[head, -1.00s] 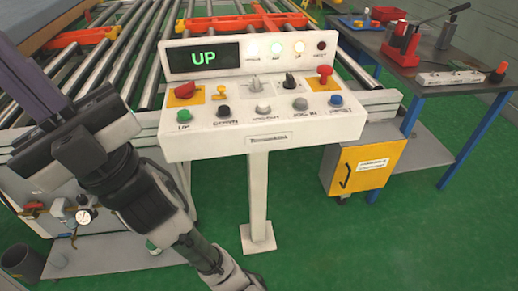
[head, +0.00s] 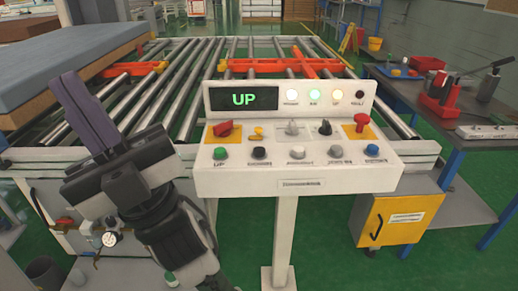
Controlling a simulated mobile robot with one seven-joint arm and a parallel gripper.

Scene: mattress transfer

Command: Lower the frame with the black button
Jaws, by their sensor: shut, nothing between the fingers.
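The white control panel (head: 295,180) stands on a post in the middle of the head view. The black button (head: 259,152) is in its lower row, right of the green UP button (head: 220,153). The panel display (head: 242,99) reads "UP" in green. My gripper (head: 72,84) is shut and empty, left of the panel and apart from the black button, fingers pointing up and left. The roller frame (head: 205,75) with orange-red cross parts (head: 283,68) lies behind the panel.
A red mushroom button (head: 362,120), a red knob (head: 223,129) and a black knob (head: 325,128) sit above the button row. A mattress (head: 70,70) lies at the left. A workbench (head: 413,97) with tools and a yellow cabinet (head: 395,220) stand right.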

